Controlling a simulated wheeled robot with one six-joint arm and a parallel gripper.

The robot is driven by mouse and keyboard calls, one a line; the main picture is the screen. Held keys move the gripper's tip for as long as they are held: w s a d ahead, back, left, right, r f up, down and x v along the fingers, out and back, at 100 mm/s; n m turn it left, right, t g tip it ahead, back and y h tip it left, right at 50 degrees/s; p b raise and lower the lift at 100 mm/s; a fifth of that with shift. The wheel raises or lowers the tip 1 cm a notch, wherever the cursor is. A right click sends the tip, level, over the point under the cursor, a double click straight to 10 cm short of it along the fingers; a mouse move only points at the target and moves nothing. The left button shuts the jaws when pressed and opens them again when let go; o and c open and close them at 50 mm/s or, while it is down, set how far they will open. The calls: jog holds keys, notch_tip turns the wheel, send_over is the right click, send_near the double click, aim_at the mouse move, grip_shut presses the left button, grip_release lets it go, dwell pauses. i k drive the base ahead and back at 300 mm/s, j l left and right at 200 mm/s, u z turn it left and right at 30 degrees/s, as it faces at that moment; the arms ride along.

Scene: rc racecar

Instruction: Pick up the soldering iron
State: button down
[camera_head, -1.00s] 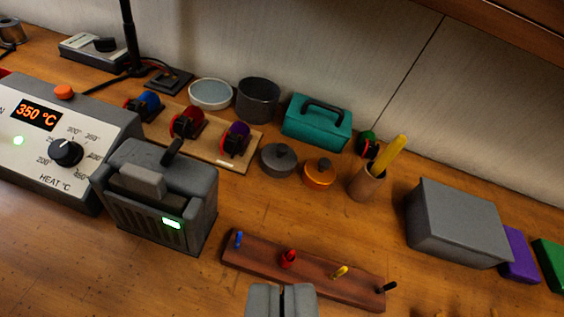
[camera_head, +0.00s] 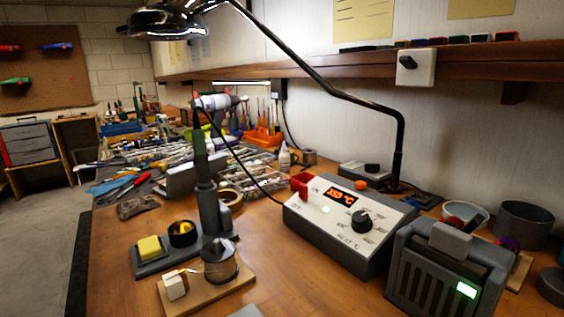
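The soldering iron (camera_head: 199,138) appears as a dark, slim upright handle, standing in the left-centre of the view. Its lower end sits in a dark grey holder (camera_head: 208,205), so its tip is hidden. A thin black cable runs from its top, curving down to the white soldering station (camera_head: 318,238), whose orange display is lit. My gripper cannot be made out in the view. A small pale grey shape at the bottom edge is too cut off to identify.
A yellow sponge (camera_head: 150,248) and a solder spool on a wooden board (camera_head: 220,262) stand close before the holder. A black lamp arm (camera_head: 330,85) arches above the bench. A grey unit (camera_head: 445,275) stands at right. Bare wood lies between spool and station.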

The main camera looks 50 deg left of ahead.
aim_at(206, 182)
jog(key=u, duration=1.65)
jog(key=k+z, duration=0.4)
jog(key=k+l+z, duration=0.1)
jog(key=k+z, duration=0.15)
jog(key=z, duration=0.15)
jog(key=k+l+z, duration=0.2)
jog(key=z, duration=0.2)
jog(key=u, duration=1.2)
jog(key=k+j, duration=0.05)
